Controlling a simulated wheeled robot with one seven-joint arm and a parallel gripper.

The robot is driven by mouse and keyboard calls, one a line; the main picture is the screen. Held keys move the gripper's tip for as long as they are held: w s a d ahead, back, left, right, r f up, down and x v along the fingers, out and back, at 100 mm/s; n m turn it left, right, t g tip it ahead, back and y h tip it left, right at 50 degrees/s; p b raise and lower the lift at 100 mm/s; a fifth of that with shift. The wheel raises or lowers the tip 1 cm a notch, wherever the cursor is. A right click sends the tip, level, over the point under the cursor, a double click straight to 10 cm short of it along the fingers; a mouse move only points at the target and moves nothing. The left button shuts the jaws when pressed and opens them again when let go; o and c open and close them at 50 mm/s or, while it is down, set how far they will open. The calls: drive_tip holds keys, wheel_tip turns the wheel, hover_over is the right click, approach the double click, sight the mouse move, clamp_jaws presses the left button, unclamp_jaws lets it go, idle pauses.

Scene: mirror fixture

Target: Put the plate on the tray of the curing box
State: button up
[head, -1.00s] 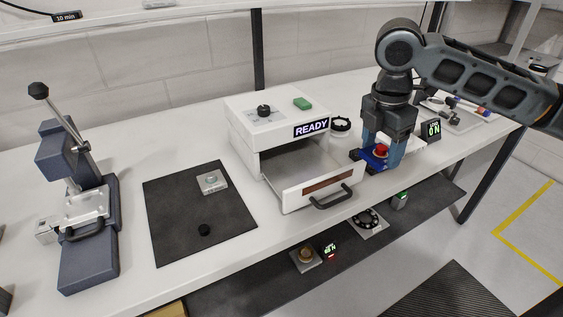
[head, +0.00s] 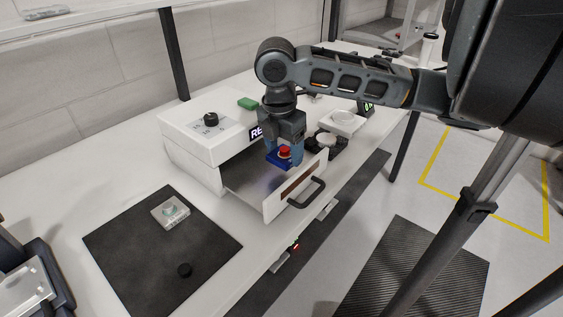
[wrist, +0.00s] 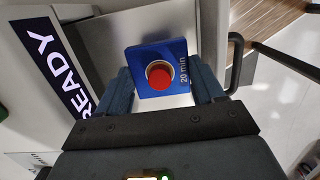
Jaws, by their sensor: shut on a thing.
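The blue plate (head: 275,161) carries a round red piece, and its edge reads "20 min" in the wrist view (wrist: 145,55). My gripper (head: 284,156) is shut on the plate, with one finger on each side of it in the wrist view. The curing box (head: 203,143) is white, with a dark dial on top and a "READY" display partly hidden behind my gripper. Its tray (head: 250,188) is pulled out and its visible floor is bare metal. The plate is over the tray, seemingly above its floor; the exact gap is unclear.
The tray's front panel (head: 272,207) and dark handle (head: 316,190) stick out toward the table's front. A green block (head: 248,103) lies on the box. White and dark round items stand right of the tray. A black mat (head: 150,255) at left holds a clear block (head: 170,212) and a black knob.

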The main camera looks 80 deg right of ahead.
sight(280, 157)
drive_tip(key=shift+f, duration=1.85)
drive_tip(key=o, duration=0.9)
drive_tip(key=shift+f, duration=0.1)
drive_tip(key=shift+c, duration=0.2)
wheel_tip(280, 157, up, 12)
drive_tip(key=a+p, duration=0.1)
drive_tip(key=shift+w, duration=0.3)
drive_tip(key=shift+a, duration=0.1)
